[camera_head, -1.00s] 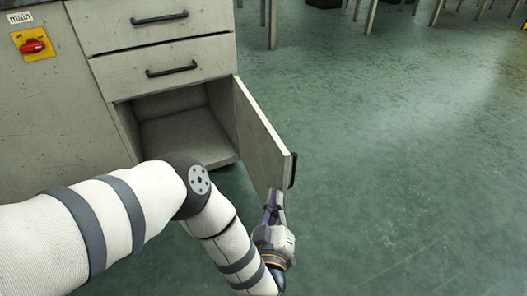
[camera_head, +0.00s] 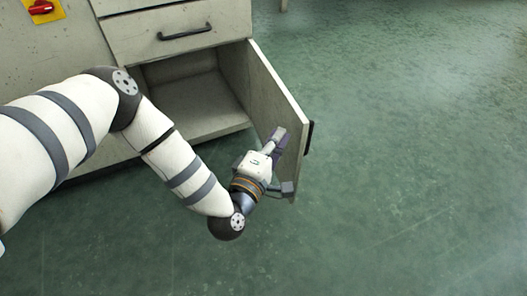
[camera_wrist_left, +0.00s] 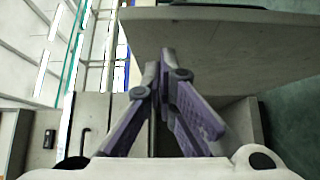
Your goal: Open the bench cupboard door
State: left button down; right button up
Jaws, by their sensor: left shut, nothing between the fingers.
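The bench cupboard door (camera_head: 270,92) stands wide open, swung out from its hinge side at the right of the cupboard opening. Its black handle (camera_head: 309,138) shows at the free edge, on the outer side. The empty-looking cupboard (camera_head: 188,92) shows its floor and walls. My left gripper (camera_head: 280,136) is shut and empty, at the inner face of the door near the free edge. I cannot tell whether it touches the door. In the left wrist view the shut fingers (camera_wrist_left: 164,68) overlap the grey door panel (camera_wrist_left: 225,45). My right gripper is out of view.
A shut drawer with a black handle (camera_head: 185,32) sits above the cupboard. A yellow panel with a red switch (camera_head: 42,8) is at the upper left. The green floor (camera_head: 415,150) right of the door is clear.

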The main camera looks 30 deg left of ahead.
pick_arm(q)
jog(key=shift+w+d, duration=0.55)
jog(key=shift+w, duration=0.05)
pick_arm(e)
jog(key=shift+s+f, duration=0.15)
pick_arm(q)
jog(key=w+d+b, duration=0.3)
jog(key=w+d, duration=0.4)
jog(key=w, duration=0.1)
jog(key=shift+d+b, duration=0.35)
jog(key=shift+b, duration=0.05)
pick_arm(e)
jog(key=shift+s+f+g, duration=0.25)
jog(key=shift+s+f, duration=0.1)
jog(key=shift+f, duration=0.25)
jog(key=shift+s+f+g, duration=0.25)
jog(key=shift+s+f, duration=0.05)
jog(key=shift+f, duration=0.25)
